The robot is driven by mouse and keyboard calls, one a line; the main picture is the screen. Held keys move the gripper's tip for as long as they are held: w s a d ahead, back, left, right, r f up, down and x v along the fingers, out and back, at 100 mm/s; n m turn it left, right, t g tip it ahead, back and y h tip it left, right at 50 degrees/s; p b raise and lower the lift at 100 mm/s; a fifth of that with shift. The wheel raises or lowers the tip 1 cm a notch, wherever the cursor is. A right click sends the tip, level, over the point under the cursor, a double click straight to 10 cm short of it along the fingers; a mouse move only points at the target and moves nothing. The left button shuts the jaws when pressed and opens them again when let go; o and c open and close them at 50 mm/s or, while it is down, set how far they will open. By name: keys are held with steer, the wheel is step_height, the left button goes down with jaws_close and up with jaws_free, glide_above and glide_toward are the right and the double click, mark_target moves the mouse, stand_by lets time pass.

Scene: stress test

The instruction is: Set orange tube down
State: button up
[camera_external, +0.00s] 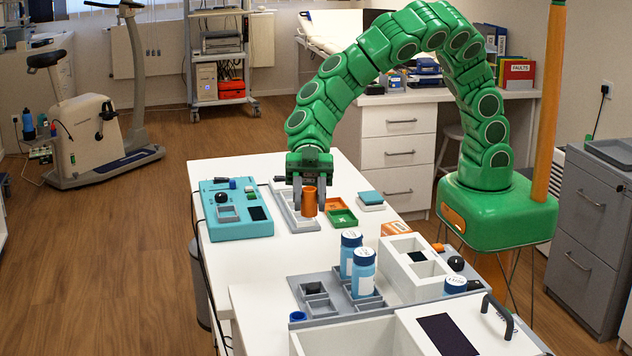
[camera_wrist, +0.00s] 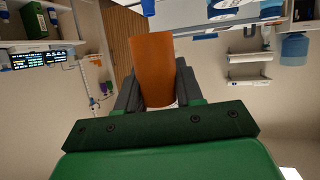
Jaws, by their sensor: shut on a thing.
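The orange tube (camera_external: 309,201) is upright between the fingers of my gripper (camera_external: 310,192), over the white table, at the right side of a grey-white tray (camera_external: 291,214). My gripper is shut on the tube and points down. In the wrist view the orange tube (camera_wrist: 155,68) shows between the two dark fingers of my gripper (camera_wrist: 158,92). I cannot tell whether the tube's lower end touches the tray or table.
A teal panel (camera_external: 235,209) lies to the left. Blue bottles (camera_external: 363,273) stand in a grey rack nearer the camera. The white table (camera_external: 250,262) is clear in front of the teal panel.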

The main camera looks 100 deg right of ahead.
steer(key=w+d+f+m+t+h, duration=0.2)
steer(key=w+d+m+t+h, duration=0.15)
steer(key=d, duration=0.55)
steer(key=w+d+f+m+t+h, duration=0.2)
steer(key=w+d+f+m+t, duration=0.15)
steer(key=d, duration=0.45)
steer(key=w+d+f+m+t+h, duration=0.1)
steer(key=w+d+m+t+h, duration=0.25)
steer(key=d, duration=0.55)
steer(key=d+f+m+h, duration=0.3)
steer(key=d+m+h, duration=0.15)
steer(key=d, duration=0.75)
steer(key=v, duration=0.7)
steer(key=shift+r, duration=0.45)
steer(key=shift+s, duration=0.15)
